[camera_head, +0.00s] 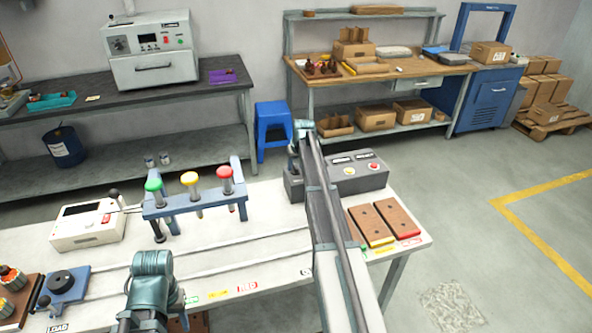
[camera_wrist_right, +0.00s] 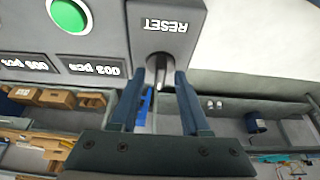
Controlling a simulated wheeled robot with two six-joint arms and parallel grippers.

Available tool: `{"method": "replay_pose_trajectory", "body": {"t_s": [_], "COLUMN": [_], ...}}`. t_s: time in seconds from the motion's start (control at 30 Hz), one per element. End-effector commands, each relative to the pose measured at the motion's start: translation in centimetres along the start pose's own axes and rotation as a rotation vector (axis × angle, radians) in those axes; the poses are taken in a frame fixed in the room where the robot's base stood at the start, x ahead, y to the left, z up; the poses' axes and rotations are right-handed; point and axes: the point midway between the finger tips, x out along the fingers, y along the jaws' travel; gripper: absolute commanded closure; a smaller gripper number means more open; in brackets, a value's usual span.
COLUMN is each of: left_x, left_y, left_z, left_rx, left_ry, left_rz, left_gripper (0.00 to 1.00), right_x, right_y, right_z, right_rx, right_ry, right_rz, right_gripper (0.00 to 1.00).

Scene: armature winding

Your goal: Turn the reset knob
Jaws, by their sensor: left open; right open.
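The reset knob (camera_wrist_right: 158,68) is a small grey knob on the face of the dark control box, by the upside-down RESET label in the right wrist view. My right gripper (camera_wrist_right: 158,88) is open, with one finger on each side of the knob. I cannot tell whether the fingers touch it. In the head view the dark control box (camera_head: 355,181) stands at the back of the white table. My right gripper (camera_head: 297,155) is at its left end, and the knob is hidden there. My left gripper (camera_head: 151,268) is low over the table front, its fingers hard to make out.
A blue stand with green, yellow and red knobs (camera_head: 190,180) is left of the control box. A white meter box (camera_head: 87,224) stands further left. Brown blocks (camera_head: 398,217) lie to the right of my right arm. A green button (camera_wrist_right: 70,14) is near the knob.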

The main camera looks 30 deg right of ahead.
Motion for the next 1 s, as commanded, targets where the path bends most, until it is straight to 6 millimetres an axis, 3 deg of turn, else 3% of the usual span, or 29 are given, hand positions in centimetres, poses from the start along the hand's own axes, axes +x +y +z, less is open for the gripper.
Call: {"method": "replay_pose_trajectory", "body": {"t_s": [0.17,0.4,1.0], "left_x": [-0.09,-0.08,-0.05], "left_y": [-0.01,-0.01,-0.01], "left_z": [0.01,0.01,0.00], "left_rx": [0.000,0.000,0.000], "left_ry": [0.000,0.000,0.000], "left_rz": [0.000,0.000,0.000], "left_gripper": [0.50,0.50,0.50], "right_x": [-0.09,-0.08,-0.06], "right_y": [-0.01,-0.01,-0.09], "right_z": [-0.02,-0.01,0.01], "right_rx": [0.000,0.000,0.077], "right_ry": [0.000,0.000,0.000], "right_rz": [0.000,0.000,0.032], "right_gripper": [0.56,0.99,1.00]}}
